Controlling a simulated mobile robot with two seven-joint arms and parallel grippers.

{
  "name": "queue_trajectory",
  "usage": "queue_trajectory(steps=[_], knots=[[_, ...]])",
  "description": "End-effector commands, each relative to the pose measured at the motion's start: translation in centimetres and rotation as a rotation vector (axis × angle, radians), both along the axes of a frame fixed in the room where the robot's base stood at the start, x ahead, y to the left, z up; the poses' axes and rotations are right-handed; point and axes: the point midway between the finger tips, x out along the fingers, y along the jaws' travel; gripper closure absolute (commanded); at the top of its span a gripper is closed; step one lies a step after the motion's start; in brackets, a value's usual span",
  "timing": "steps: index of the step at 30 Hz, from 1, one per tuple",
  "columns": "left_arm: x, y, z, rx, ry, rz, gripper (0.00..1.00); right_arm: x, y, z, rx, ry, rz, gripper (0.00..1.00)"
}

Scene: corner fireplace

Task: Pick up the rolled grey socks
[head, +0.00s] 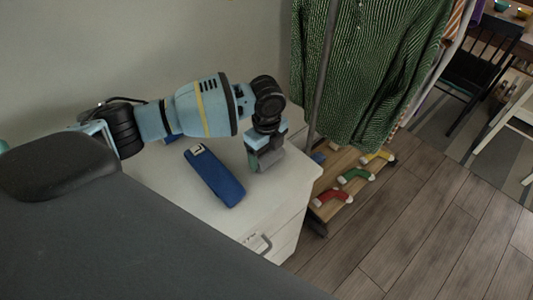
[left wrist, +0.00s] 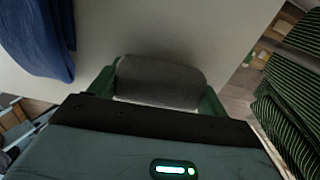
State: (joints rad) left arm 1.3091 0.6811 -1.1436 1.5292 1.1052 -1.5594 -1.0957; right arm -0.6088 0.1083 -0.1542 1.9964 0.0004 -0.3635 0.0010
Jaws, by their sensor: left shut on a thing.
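The rolled grey socks (left wrist: 160,80) show in the left wrist view as a dark grey rounded roll lying crosswise between the two green fingers. My left gripper (left wrist: 158,88) is shut on them, one finger at each end. In the head view my left gripper (head: 265,160) points down over the right part of the white dresser top (head: 290,178). There the gripper mostly hides the socks. I cannot tell whether the socks touch the dresser top. My right gripper is not in view.
A folded blue cloth item (head: 214,178) with a pale label lies left of the gripper. A green striped garment (head: 375,70) hangs from a rack just right of the dresser. Several coloured socks, one red (head: 332,197), lie on the rack's low wooden shelf.

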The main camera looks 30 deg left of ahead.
Motion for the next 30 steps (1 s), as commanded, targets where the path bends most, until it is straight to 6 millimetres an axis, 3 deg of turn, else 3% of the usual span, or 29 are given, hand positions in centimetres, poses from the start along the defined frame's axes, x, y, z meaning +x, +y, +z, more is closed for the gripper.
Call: queue_trajectory(steps=[15,25,30], knots=[[0.1,0.0,8.6,0.000,-0.003,0.000,0.45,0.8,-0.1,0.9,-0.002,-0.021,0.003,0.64],[0.0,0.0,9.7,-0.001,0.000,0.008,0.45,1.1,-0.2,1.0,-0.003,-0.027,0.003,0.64],[0.3,-0.3,10.9,-0.003,-0.003,0.119,0.45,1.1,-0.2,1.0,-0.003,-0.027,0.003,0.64]])
